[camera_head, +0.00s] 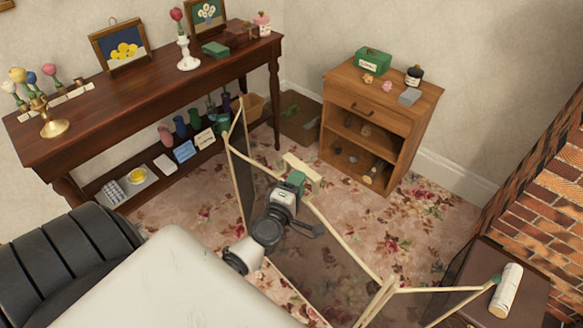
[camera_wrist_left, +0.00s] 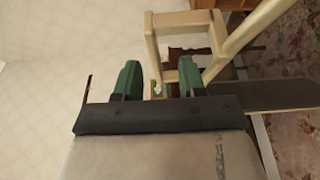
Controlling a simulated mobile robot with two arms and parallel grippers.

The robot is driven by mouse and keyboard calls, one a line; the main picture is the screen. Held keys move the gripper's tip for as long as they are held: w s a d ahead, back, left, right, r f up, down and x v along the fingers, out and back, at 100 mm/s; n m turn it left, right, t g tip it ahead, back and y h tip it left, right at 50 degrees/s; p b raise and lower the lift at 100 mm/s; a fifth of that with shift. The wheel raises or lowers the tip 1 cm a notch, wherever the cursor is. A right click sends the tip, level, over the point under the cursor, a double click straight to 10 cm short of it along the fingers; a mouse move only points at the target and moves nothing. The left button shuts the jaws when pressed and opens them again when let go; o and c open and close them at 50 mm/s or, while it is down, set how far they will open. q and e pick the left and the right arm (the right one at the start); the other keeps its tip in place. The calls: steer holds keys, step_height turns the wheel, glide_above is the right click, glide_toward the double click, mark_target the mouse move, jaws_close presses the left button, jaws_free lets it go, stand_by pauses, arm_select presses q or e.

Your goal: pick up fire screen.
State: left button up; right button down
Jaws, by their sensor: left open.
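The fire screen (camera_head: 375,300) is a folding screen with a cream frame and dark see-through mesh panels. It stands upright on the floral carpet in the middle of the head view, its panels angled to each other. A cream handle (camera_head: 304,172) rises from the top rail of its middle panel. My left gripper (camera_head: 297,180) is at this handle. In the left wrist view, the green fingers (camera_wrist_left: 160,80) are apart, and the squared cream handle (camera_wrist_left: 188,22) is just beyond them, toward the right finger. I cannot tell whether they touch. My right gripper is not in view.
A dark wooden side table (camera_head: 150,88) with vases, candlesticks and pictures stands at the back left. A small wooden cabinet (camera_head: 372,125) stands behind the screen. The brick fireplace (camera_head: 550,200) is at right, near a dark box (camera_head: 530,296) bearing a pale roll (camera_head: 506,290).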

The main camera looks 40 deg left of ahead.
mark_target(305, 169)
arm_select(q)
steer(key=w, duration=0.3)
steer(key=w+a, duration=0.1)
steer(key=shift+w+r, duration=0.25)
steer(key=shift+w, duration=0.05)
jaws_close()
steer(key=shift+d, duration=0.1)
stand_by(1.0)
steer(key=shift+r, duration=0.25)
